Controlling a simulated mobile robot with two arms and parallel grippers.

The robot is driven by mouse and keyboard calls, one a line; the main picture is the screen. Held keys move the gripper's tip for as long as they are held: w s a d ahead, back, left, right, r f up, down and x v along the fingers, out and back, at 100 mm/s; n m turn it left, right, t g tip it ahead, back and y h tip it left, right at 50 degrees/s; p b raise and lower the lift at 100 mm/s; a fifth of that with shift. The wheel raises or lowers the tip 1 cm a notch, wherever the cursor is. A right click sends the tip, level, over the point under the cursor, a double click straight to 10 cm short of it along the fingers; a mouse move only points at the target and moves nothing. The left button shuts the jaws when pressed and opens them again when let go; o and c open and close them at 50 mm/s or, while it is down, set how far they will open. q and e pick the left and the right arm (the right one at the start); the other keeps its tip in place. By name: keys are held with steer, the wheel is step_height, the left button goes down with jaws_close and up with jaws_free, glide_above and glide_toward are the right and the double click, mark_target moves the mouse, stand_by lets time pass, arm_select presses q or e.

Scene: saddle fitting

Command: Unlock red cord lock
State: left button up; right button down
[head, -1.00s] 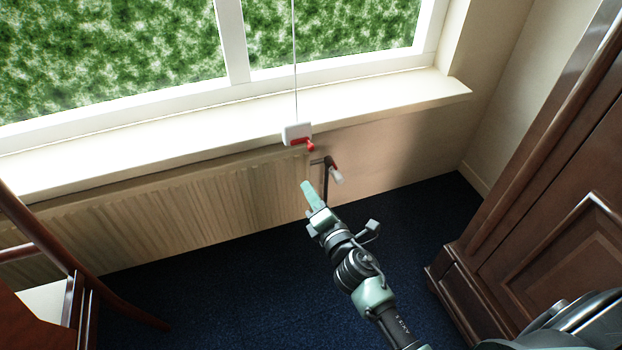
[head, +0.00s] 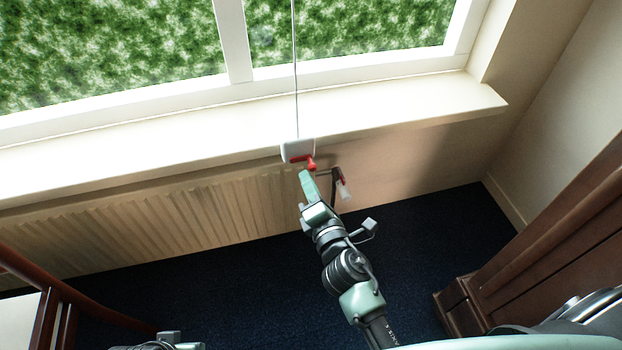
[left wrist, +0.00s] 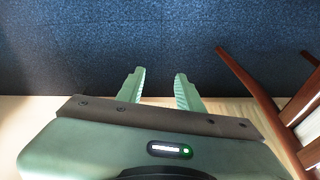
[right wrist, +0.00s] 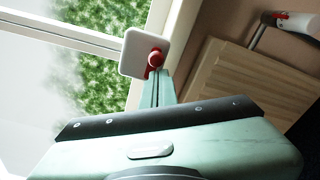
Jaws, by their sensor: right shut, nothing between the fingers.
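The red cord lock (head: 311,163) is a small red lever on a white housing (head: 291,151) at the front edge of the window sill. A thin cord runs up from the housing. My right gripper (head: 306,175) is shut and empty, its fingertips just below the red lever in the head view. In the right wrist view the red knob (right wrist: 155,59) sits on the white plate right beyond the shut fingertips (right wrist: 160,76); I cannot tell whether they touch. My left gripper (left wrist: 160,78) is open and empty over the blue carpet.
A radiator valve with a red and white head (head: 342,184) stands just right of my right gripper. The ribbed radiator (head: 180,222) runs below the sill (head: 400,112). A dark wooden cabinet (head: 560,250) is at right, a wooden chair (head: 75,295) at lower left. Carpet between is clear.

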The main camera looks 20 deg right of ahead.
arm_select(q)
steer(key=shift+r, duration=0.1)
arm_select(e)
steer(key=shift+r, duration=0.1)
stand_by(0.3)
arm_select(q)
steer(key=shift+f, duration=0.85)
arm_select(e)
steer(key=shift+r+n, duration=0.1)
steer(key=shift+n, duration=0.4)
